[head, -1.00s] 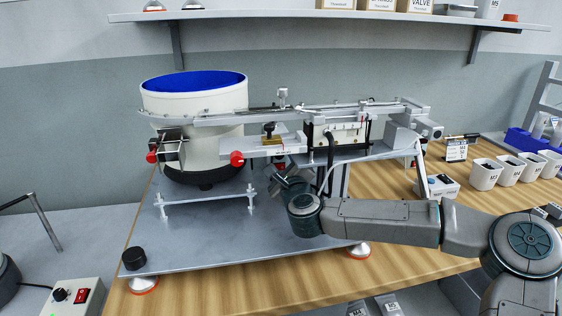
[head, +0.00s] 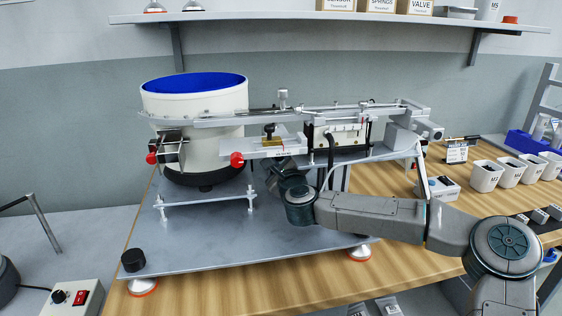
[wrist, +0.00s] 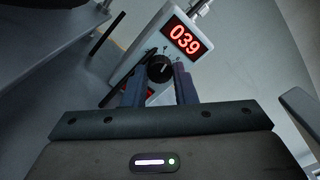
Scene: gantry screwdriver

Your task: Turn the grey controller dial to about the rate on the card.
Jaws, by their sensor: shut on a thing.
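In the wrist view a pale grey controller (wrist: 195,62) carries a lit red display (wrist: 182,38) reading 039. Its dial is a dark, nearly black knob (wrist: 160,68) below the display. My gripper (wrist: 158,78) has its two fingers on either side of the knob and is shut on it. In the head view my gripper is mostly hidden beneath the rails, at the end of my arm. A small card on a stand (head: 456,153) is on the bench to the right; its writing is too small to read.
A white bowl feeder (head: 195,105) with a blue inside and overhead rails (head: 300,113) crowd the space above my gripper. A metal base plate (head: 215,238) lies below. Another box with a black knob and red switch (head: 75,297) is at lower left. White cups (head: 487,176) stand right.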

